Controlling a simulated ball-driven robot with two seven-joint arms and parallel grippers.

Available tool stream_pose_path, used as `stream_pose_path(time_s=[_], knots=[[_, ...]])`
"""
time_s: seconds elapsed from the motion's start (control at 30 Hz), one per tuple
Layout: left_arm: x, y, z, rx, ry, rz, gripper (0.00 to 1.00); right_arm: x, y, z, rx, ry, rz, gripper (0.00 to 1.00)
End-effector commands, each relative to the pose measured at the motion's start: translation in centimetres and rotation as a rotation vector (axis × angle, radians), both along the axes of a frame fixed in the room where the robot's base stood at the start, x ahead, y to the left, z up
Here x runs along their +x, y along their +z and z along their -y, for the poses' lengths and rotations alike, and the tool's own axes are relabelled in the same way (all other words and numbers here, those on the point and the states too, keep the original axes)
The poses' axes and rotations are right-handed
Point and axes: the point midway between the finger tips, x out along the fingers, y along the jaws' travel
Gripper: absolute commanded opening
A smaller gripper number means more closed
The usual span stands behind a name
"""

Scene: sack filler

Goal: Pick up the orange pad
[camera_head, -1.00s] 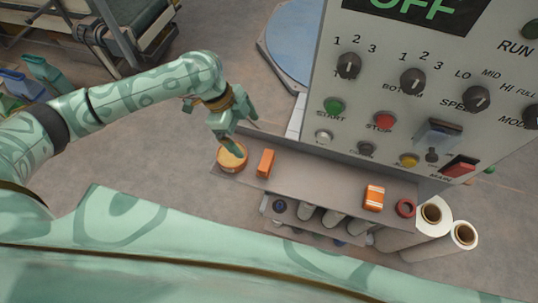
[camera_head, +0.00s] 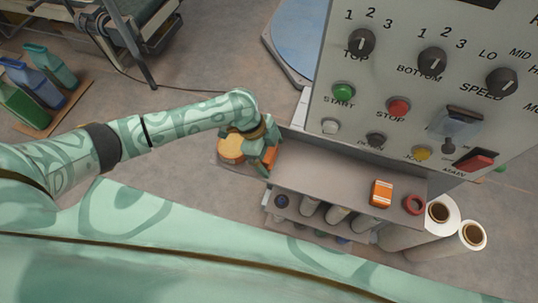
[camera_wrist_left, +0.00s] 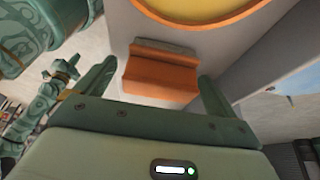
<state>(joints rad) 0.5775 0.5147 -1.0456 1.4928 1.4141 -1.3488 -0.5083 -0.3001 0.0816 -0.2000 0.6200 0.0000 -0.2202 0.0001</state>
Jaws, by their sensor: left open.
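The orange pad (camera_head: 274,158) lies on the grey shelf below the control panel, partly hidden behind my left gripper in the head view. In the left wrist view the pad (camera_wrist_left: 160,78) is an orange block with a grey strip along its far edge. My left gripper (camera_head: 264,164) is down at the pad, its fingers open. In the wrist view the two fingers of this gripper (camera_wrist_left: 157,84) stand on either side of the pad, with gaps visible at both sides. I cannot tell whether the fingertips touch the shelf.
A round yellow-orange tin (camera_head: 231,147) stands close left of my gripper. An orange-and-white box (camera_head: 381,193) and a red ring (camera_head: 413,204) lie at the shelf's right. The control panel (camera_head: 400,75) rises behind. Rolls (camera_head: 440,235) stand at lower right.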

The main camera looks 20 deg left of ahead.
Motion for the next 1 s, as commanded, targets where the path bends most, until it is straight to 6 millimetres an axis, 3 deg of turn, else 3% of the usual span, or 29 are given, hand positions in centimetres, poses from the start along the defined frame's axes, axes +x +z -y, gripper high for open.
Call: stream_pose_path(time_s=[0.3,0.47,0.5,0.83,1.0], knots=[[0.0,-0.7,0.3,0.0,0.001,0.001,0.92,0.0,-0.2,0.1,0.0,0.0,-0.001,0.0],[0.0,-0.7,0.3,0.0,0.001,0.001,0.47,0.0,-0.2,0.0,0.0,0.0,-0.001,0.0],[0.0,-0.7,0.3,0.0,0.001,0.001,0.45,0.0,-0.2,0.0,0.0,0.0,-0.001,0.0],[0.0,-0.3,0.3,0.0,0.001,0.002,0.45,0.0,-0.1,-0.1,0.001,0.0,0.0,0.0],[0.1,1.7,0.3,-0.001,-0.001,0.003,0.45,0.1,0.7,-0.2,0.003,-0.001,0.002,0.0]])
